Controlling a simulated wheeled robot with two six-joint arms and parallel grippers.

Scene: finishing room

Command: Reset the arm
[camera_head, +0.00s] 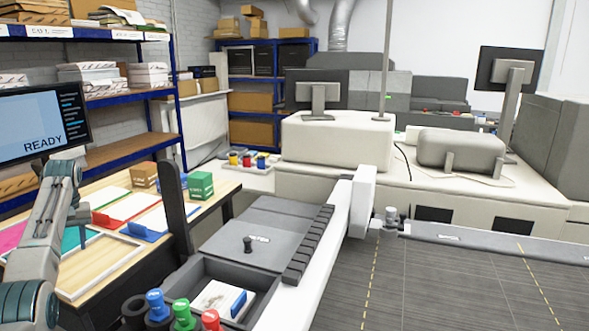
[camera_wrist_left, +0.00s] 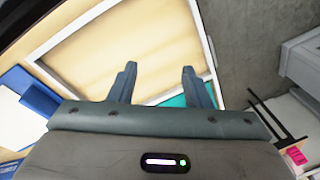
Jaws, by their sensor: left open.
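My left arm comes in from the left in the head view, bent over the wooden table (camera_head: 200,212). Its gripper is hard to make out there. In the left wrist view my left gripper (camera_wrist_left: 158,80) has its two fingers apart with nothing between them. Below the fingers lies a pale wood panel with a white frame (camera_wrist_left: 120,52); the frame also shows in the head view (camera_head: 125,262). A teal sheet (camera_wrist_left: 178,101) is partly hidden behind the fingers. My right arm and gripper are not in view.
A monitor (camera_head: 42,125) reading READY stands behind the arm. A large grey machine (camera_head: 240,238) stands to the right, with colored-capped bottles (camera_head: 183,313) in front.

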